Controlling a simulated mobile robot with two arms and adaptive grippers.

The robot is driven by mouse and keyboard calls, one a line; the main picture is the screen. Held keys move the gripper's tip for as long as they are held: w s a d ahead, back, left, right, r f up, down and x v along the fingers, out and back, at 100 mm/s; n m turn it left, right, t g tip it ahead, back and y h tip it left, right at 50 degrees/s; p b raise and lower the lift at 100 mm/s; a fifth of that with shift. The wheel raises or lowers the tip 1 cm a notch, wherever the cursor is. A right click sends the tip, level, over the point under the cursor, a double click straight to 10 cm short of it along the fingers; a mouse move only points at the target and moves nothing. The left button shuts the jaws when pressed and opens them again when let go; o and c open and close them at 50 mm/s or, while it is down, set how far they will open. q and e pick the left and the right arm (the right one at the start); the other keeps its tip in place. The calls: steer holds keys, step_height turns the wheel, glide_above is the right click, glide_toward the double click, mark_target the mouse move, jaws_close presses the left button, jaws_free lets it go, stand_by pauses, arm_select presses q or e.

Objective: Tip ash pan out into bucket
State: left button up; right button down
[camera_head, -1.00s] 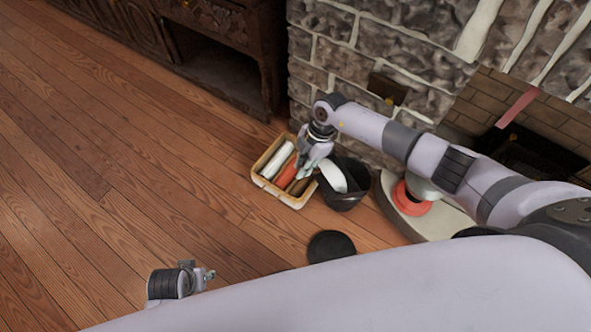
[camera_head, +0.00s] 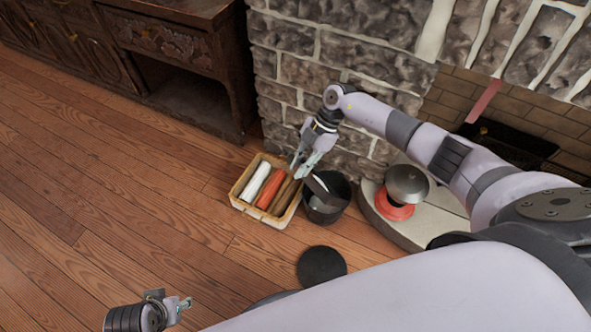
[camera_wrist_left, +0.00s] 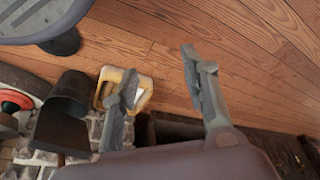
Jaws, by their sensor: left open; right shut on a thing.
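The black bucket (camera_head: 341,211) stands on the wooden floor between the crate and the hearth. My right gripper (camera_head: 303,169) is shut on the ash pan (camera_head: 318,187), beside and above the bucket. The pan shows as a dark, steeply tilted sheet over the bucket's left side. A paler grey patch shows low in the bucket mouth; I cannot tell whether it is ash or part of the pan. My left gripper (camera_head: 183,306) is open and empty at the lower left, far from the bucket. Its spread fingers also show in the left wrist view (camera_wrist_left: 163,75).
A yellowish crate (camera_head: 236,200) with white, orange and brown rolls stands left of the bucket. A black disc (camera_head: 321,266) lies on the floor in front. A red item with a grey dome (camera_head: 406,184) sits on the hearth at right. The left floor is clear.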

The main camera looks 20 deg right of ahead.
steer(key=shift+w+d+r+y+b, duration=0.15)
steer(key=shift+d+b, duration=0.15)
steer(key=shift+d, duration=0.15)
steer(key=shift+w+d+r+y+b, duration=0.15)
steer(key=shift+d+b, duration=0.1)
steer(key=shift+d, duration=0.15)
steer(key=shift+w+d+r+b, duration=0.15)
steer(key=shift+d+b, duration=0.15)
steer(key=shift+d, duration=0.2)
steer(key=shift+w+d+y+b, duration=0.1)
steer(key=shift+d+y+b, duration=0.15)
steer(key=shift+y+b, duration=0.1)
steer(key=shift+d+b, duration=0.3)
steer(key=shift+d, duration=0.05)
arm_select(q)
steer(key=shift+t, duration=0.5)
step_height(320, 180, up, 5)
steer(key=shift+s+r+b, duration=0.1)
steer(key=shift+r+b, duration=0.1)
steer(key=shift+b, duration=0.35)
arm_select(e)
steer(key=shift+w+d+r+y, duration=0.25)
steer(key=shift+d+r+y, duration=0.25)
steer(key=shift+d, duration=0.2)
